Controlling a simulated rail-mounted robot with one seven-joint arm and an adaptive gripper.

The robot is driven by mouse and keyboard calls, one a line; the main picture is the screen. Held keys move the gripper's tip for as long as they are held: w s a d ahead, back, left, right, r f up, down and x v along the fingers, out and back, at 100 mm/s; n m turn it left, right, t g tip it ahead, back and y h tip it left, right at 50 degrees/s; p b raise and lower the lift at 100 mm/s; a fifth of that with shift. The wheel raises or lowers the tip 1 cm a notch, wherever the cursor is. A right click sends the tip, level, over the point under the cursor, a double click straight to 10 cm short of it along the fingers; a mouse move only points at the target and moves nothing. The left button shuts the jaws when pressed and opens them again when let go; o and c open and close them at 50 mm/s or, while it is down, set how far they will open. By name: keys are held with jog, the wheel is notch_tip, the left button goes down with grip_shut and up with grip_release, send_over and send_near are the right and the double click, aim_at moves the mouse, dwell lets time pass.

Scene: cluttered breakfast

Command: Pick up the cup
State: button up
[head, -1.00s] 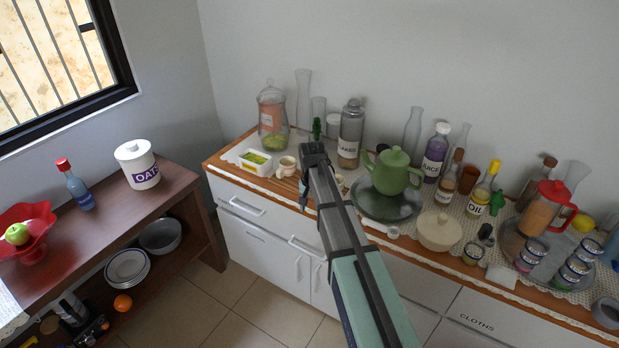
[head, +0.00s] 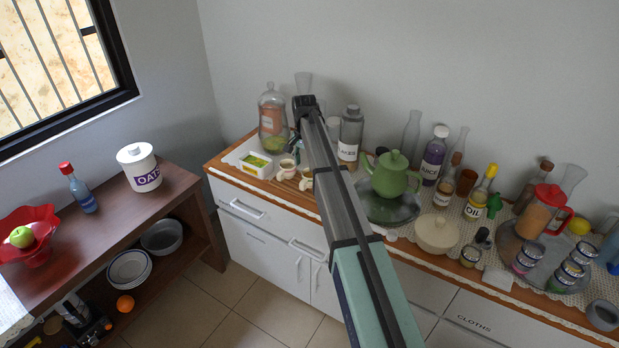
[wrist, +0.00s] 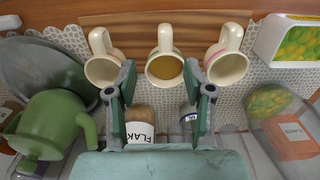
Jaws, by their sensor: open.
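Three cream cups with upright loop handles sit in a row in the wrist view: a left cup (wrist: 103,70), a middle cup (wrist: 165,69) with amber contents, and a right cup (wrist: 227,67). My gripper (wrist: 160,80) is open and empty, its two fingers either side of the middle cup's lower edge in the picture; contact cannot be told. In the head view, two cups (head: 287,168) (head: 306,181) show on the counter, and my arm hides what is behind it.
A green teapot (head: 391,175) stands on a dark plate right of my arm. Bottles and tins crowd the counter's right side.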

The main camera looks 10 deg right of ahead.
jog(key=p, duration=0.1)
send_over(303, 181)
jog(key=f, duration=0.4)
jog(key=shift+s+d+f, duration=0.15)
jog(key=shift+s+d, duration=0.15)
jog(key=shift+w+a+f+p, duration=0.15)
jog(key=shift+w+f+p, duration=0.05)
jog(key=shift+f+p, duration=0.5)
jog(key=shift+w+a+f+p, duration=0.1)
jog(key=shift+f+p, duration=0.55)
jog(key=shift+f, duration=1.25)
grip_shut()
